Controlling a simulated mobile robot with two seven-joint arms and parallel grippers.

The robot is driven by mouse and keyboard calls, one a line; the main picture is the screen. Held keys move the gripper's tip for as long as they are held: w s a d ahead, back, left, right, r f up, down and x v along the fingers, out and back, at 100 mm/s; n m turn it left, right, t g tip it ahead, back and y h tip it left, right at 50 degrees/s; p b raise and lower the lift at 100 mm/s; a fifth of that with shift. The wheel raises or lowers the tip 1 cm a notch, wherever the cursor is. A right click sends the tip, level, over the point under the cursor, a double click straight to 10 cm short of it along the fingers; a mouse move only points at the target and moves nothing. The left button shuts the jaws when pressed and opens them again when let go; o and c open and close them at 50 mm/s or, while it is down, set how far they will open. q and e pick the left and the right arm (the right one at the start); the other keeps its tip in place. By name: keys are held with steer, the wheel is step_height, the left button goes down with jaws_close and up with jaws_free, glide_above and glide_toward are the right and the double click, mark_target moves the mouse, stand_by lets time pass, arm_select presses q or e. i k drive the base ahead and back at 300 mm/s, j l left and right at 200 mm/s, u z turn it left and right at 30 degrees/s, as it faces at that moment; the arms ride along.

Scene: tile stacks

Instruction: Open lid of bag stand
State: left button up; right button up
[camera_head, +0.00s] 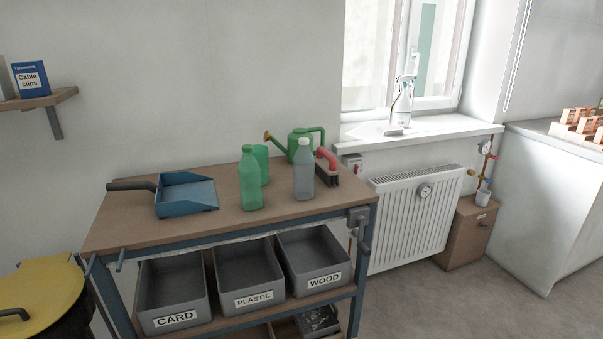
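The bag stand is at the lower left, cut off by the picture's edge. Its round yellow lid (50,290) lies on top and has a dark handle (14,313). The lid looks closed. A black bag (78,318) shows below the lid's right rim. Neither of my grippers is in view.
A workbench (110,222) stands right of the bag stand. Labelled grey bins (175,299) sit below. Open floor (420,305) lies at right.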

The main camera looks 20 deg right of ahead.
mark_target(43, 289)
steer(key=i+j, duration=0.15)
steer(key=j, duration=0.2)
steer(key=i+j, duration=0.2)
steer(key=j, duration=0.2)
steer(key=i+j, duration=0.15)
steer(key=j, duration=0.2)
steer(key=i+j, duration=0.15)
steer(key=j, duration=0.2)
steer(key=i+j, duration=0.2)
steer(key=j, duration=0.2)
steer(key=i+j, duration=0.15)
steer(key=j, duration=0.2)
steer(key=i+j, duration=0.15)
steer(key=j, duration=0.25)
steer(key=i+j, duration=0.2)
steer(key=j, duration=0.15)
steer(key=z, duration=0.05)
